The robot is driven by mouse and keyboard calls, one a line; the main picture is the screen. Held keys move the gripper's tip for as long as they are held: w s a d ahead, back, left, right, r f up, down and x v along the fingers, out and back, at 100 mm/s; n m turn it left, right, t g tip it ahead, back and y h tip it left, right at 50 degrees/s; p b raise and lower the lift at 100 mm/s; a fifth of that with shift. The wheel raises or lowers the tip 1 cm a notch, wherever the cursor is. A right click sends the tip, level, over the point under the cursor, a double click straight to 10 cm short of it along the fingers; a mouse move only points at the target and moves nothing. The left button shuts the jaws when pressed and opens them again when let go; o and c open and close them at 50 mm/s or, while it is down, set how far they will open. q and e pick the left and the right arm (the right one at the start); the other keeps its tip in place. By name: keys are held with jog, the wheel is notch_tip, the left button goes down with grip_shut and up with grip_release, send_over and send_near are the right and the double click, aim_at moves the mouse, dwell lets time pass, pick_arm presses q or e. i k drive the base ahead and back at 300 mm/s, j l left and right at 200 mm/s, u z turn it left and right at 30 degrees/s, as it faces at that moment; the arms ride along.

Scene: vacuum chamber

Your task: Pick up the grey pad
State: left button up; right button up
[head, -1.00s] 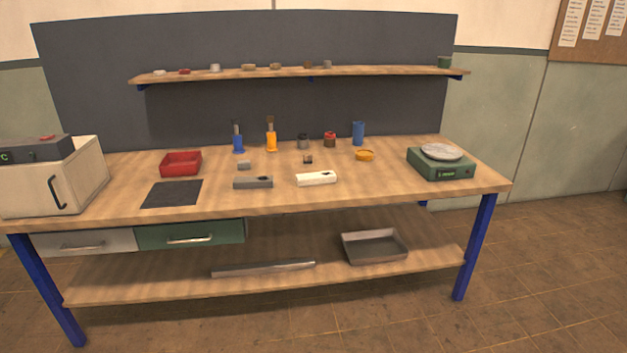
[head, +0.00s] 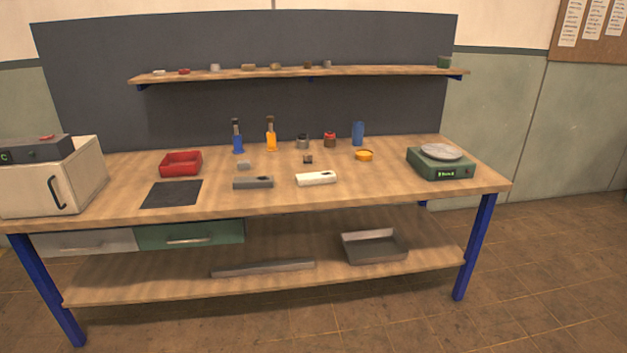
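A small grey block-like piece (head: 243,165), which looks like the grey pad, lies on the wooden workbench (head: 400,193), right of the red tray and behind a long dark grey block (head: 253,183). A flat dark mat (head: 171,194) lies at the bench's front left. Neither of my grippers is in view.
A red tray (head: 181,163), white block (head: 316,178), blue bottle (head: 238,144), orange bottle (head: 271,141), blue cylinder (head: 358,133) and orange dish (head: 365,155) stand on the bench. A chamber box (head: 85,180) is left, a green scale (head: 440,169) right. A shelf (head: 350,74) hangs above.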

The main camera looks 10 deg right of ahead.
aim_at(242, 163)
jog(key=i+l, duration=0.2)
jog(key=i, duration=0.3)
jog(key=i+l, duration=0.25)
jog(key=i, duration=0.25)
jog(key=i+l, duration=0.2)
jog(key=i, duration=0.3)
jog(key=i+l, duration=0.2)
jog(key=i, duration=0.3)
jog(key=i+l, duration=0.2)
jog(key=i, duration=0.3)
